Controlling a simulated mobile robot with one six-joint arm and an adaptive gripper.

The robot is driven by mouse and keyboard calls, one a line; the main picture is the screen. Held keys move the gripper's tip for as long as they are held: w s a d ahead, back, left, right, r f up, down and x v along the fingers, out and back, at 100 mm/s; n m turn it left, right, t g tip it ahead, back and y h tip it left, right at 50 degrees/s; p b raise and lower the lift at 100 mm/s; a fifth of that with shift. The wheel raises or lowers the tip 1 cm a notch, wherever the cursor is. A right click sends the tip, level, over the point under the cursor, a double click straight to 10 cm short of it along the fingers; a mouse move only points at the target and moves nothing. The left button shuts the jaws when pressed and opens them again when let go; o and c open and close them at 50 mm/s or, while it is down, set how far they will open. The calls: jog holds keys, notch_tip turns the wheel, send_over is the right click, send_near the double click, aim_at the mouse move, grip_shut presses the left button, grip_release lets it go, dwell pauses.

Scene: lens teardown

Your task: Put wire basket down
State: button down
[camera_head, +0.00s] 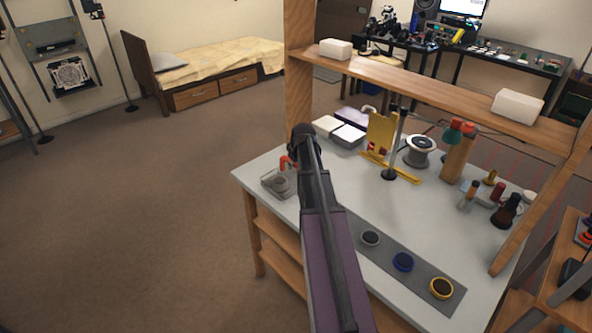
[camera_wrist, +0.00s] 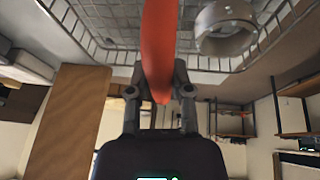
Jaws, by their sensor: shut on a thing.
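The wire basket (camera_head: 267,187) is at the left corner of the grey worktable (camera_head: 335,195) in the head view. Its mesh (camera_wrist: 115,30) fills the top of the wrist view. A grey ring-shaped part (camera_wrist: 225,28) lies inside it. An orange-red handle (camera_wrist: 158,45) rises from the basket and passes between the fingers of my gripper (camera_wrist: 160,82). My gripper is shut on this handle. In the head view my arm hides most of the gripper. I cannot tell whether the basket's bottom touches the tabletop.
A grey mat with a grey ring (camera_head: 370,239), a blue ring (camera_head: 403,261) and a yellow ring (camera_head: 441,288) lies along the front. White boxes (camera_head: 348,135), a yellow stand (camera_head: 381,133) and a spool (camera_head: 419,150) stand behind. A wooden shelf (camera_head: 430,84) spans above the table.

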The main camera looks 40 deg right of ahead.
jog(key=shift+f+b, duration=0.3)
jog(key=shift+f, duration=0.35)
jog(key=c, duration=0.5)
grip_release()
jog(key=shift+c, duration=0.2)
jog(key=shift+r, duration=0.15)
jog(key=p+v, duration=1.1)
jog(key=shift+s+r, duration=0.15)
jog(key=shift+r, duration=0.25)
jog(key=shift+a, duration=0.1)
